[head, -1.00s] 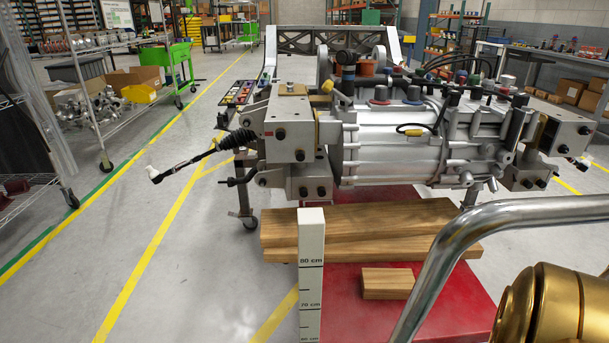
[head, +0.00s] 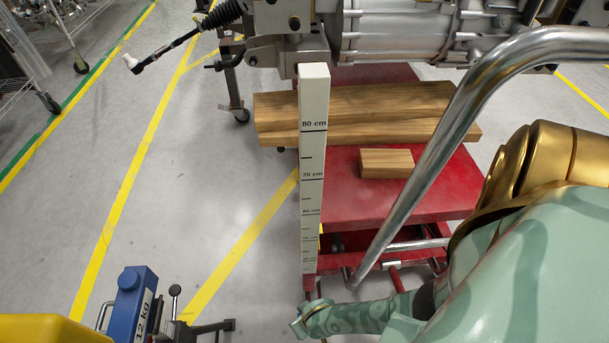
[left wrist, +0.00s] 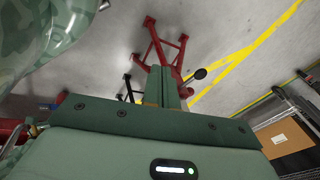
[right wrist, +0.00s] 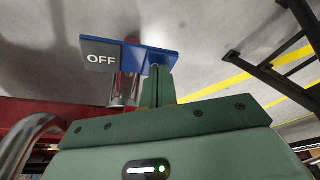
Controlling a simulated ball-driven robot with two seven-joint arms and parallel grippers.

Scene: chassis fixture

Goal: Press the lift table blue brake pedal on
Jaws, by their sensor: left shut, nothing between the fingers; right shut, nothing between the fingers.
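The brake pedal (right wrist: 148,60) shows in the right wrist view as a blue plate with a grey section marked OFF on its left. Chrome cylinders show below it. My right gripper (right wrist: 161,68) is shut and empty, its fingertips in front of the blue section's right part; I cannot tell whether they touch. The red lift table (head: 440,190) is in the head view, where the pedal is not visible. My left gripper (left wrist: 162,70) is shut and empty in the left wrist view, above the grey floor and red legs. I cannot make out either gripper's fingers in the head view.
A silver tubular handle (head: 452,110) rises beside the table. Wooden beams (head: 370,108) and a small wood block (head: 387,163) lie on the table. A white measuring post (head: 313,110) stands at its left.

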